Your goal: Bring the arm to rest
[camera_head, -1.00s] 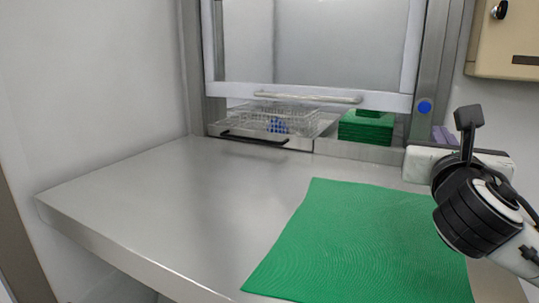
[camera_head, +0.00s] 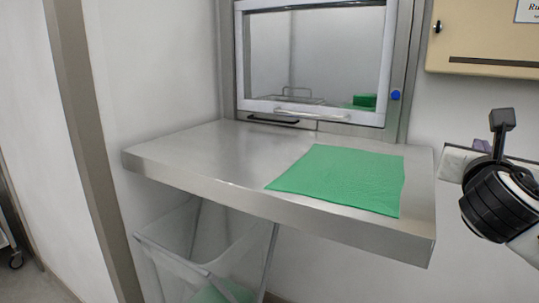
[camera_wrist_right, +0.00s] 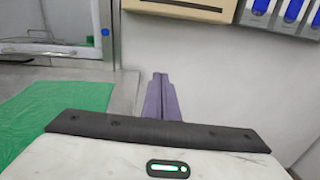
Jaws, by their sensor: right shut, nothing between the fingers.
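My right gripper (camera_head: 481,145) is at the right of the head view, to the right of the steel table and in front of the wall. Its purple fingers also show in the right wrist view (camera_wrist_right: 160,77), close together with nothing between them. The white gripper body and black wrist joint hide part of the wall behind. My left gripper is in neither view.
A steel table (camera_head: 200,158) carries a flat green cloth (camera_head: 345,178). Behind it, the framed hatch window (camera_head: 320,60) is down, with green items (camera_head: 364,101) behind the glass. A bin (camera_head: 170,250) stands below. A beige box (camera_head: 480,45) hangs on the wall.

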